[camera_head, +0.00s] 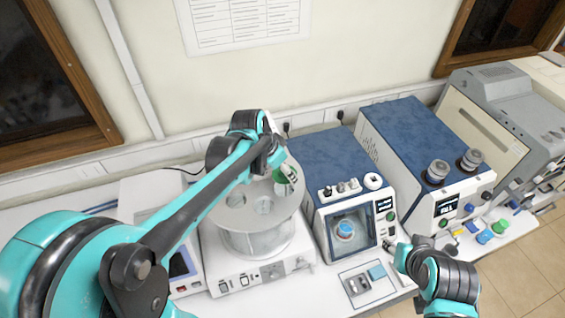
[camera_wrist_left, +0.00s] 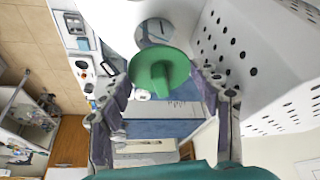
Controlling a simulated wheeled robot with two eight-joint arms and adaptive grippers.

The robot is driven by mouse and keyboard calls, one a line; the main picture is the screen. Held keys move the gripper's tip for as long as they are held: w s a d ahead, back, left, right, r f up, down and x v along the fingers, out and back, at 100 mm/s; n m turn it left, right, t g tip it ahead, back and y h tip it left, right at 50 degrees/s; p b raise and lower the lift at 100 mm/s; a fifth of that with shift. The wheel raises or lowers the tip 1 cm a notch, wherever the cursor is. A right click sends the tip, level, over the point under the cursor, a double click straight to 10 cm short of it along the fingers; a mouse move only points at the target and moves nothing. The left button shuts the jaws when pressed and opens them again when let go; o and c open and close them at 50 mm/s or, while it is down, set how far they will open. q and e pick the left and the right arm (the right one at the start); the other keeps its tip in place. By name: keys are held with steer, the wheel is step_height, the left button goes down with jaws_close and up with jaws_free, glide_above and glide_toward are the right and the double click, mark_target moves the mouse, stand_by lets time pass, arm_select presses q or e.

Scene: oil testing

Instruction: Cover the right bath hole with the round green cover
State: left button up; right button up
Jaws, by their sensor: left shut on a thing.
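The round green cover (camera_head: 285,181) is held by my left gripper (camera_head: 281,168) over the right part of the white bath top (camera_head: 243,222). In the left wrist view, the green cover (camera_wrist_left: 160,66) shows its knob between the fingers of my left gripper (camera_wrist_left: 163,85). A round hole (camera_wrist_left: 154,31) shows partly behind the cover there. Two other holes, a left one (camera_head: 236,199) and a front one (camera_head: 264,205), are uncovered in the head view. The gap between cover and bath top is hard to judge. My right gripper (camera_head: 394,249) is low at the right, its fingers unclear.
A blue-topped device with a window (camera_head: 345,235) stands right of the bath. A second blue-topped device (camera_head: 438,206) with two round knobs stands further right. Small coloured items (camera_head: 485,236) lie at the bench's right. A perforated white housing (camera_wrist_left: 255,60) fills the wrist view's right.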

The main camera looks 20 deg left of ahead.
mark_target(283, 182)
arm_select(q)
steer(key=shift+s, duration=0.1)
steer(key=shift+f+b, duration=2.1)
steer(key=shift+f, duration=0.8)
steer(key=shift+f+b, duration=0.5)
steer(key=shift+b, duration=0.1)
steer(key=o, duration=0.8)
steer(key=shift+o, duration=0.2)
